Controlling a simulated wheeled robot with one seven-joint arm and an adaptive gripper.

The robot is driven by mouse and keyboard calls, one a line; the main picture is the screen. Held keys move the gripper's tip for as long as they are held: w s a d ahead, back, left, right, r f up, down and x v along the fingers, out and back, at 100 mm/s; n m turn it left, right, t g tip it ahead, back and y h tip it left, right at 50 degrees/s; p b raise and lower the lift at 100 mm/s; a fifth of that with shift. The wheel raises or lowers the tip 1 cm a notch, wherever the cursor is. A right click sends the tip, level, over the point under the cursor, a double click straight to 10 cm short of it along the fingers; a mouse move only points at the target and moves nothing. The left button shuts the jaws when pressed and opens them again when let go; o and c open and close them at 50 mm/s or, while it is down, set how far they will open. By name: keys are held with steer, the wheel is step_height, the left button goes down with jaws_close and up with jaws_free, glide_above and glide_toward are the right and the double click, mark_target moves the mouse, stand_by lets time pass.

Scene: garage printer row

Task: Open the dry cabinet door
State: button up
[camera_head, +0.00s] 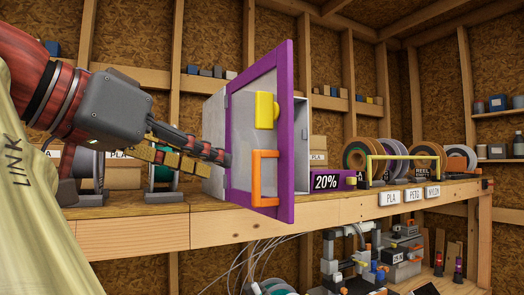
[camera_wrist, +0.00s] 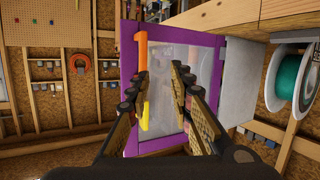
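The dry cabinet door (camera_head: 257,110) has a purple frame and a greyish clear panel. It stands partly open, its right edge swung out from the grey cabinet body (camera_head: 213,130). An orange handle (camera_head: 256,180) and a yellow latch-like block (camera_head: 266,110) sit on its outer face. My gripper (camera_head: 226,157) points at the door's left part in the head view; contact cannot be told. In the wrist view my gripper (camera_wrist: 160,72) has its fingers apart with nothing between them. The door panel lies beyond, with the handle (camera_wrist: 141,48) near the left fingertip.
The cabinet stands on a wooden shelf (camera_head: 345,210). A purple "20%" box (camera_head: 327,182) and several spools (camera_head: 362,155) are to its right. A teal spool (camera_wrist: 288,75) shows beside the cabinet in the wrist view. Printers (camera_head: 350,260) stand below. Open air lies before the door.

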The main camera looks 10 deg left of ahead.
steer(key=shift+s+a+p, duration=0.3)
steer(key=shift+a, duration=0.3)
steer(key=shift+s+a+p, duration=0.25)
steer(key=shift+s+a, duration=0.05)
steer(key=shift+a, duration=0.3)
